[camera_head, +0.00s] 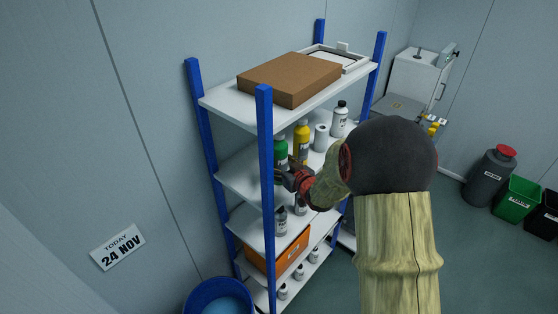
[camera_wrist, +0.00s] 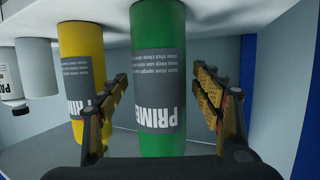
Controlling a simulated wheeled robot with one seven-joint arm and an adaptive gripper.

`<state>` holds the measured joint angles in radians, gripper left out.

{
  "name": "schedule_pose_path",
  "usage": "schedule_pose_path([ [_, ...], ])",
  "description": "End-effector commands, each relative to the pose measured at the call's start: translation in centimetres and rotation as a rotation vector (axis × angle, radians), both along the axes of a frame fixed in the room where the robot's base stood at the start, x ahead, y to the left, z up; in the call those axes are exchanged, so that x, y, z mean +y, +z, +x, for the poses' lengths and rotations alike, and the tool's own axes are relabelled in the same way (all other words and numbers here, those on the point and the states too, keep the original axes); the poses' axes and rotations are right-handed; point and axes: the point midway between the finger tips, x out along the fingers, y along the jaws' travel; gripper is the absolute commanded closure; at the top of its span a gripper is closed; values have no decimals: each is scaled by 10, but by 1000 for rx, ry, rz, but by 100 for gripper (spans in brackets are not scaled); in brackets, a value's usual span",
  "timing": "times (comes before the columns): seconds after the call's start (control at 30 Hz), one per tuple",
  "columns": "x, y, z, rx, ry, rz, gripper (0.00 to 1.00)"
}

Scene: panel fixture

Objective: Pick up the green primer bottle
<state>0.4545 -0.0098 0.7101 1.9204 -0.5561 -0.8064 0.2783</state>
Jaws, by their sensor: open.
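The green primer bottle (camera_head: 280,149) stands on the second shelf from the top of the rack, near the blue front post. In the wrist view, which is upside down, the green bottle (camera_wrist: 160,142) fills the middle, with a grey label reading PRIME. My gripper (camera_head: 287,172) reaches in at the shelf and hides the lower part of the bottle in the head view. In the wrist view my gripper (camera_wrist: 162,82) is open, with one finger on each side of the bottle. I see gaps beside the bottle; contact is not apparent.
A yellow bottle (camera_head: 301,139) stands close beside the green one, then a white roll-like container (camera_head: 321,137) and a white bottle (camera_head: 340,120). A cardboard box (camera_head: 290,78) lies on the top shelf above. The blue post (camera_head: 265,150) stands close to my gripper.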

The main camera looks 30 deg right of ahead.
Motion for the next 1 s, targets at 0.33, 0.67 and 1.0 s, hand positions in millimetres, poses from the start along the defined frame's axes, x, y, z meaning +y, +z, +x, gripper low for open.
schedule_pose_path([
  [0.33,0,0,0,0,0,0,42],
  [0.67,0,0,0,0,0,0,61],
  [1.0,0,0,0,0,0,0,80],
])
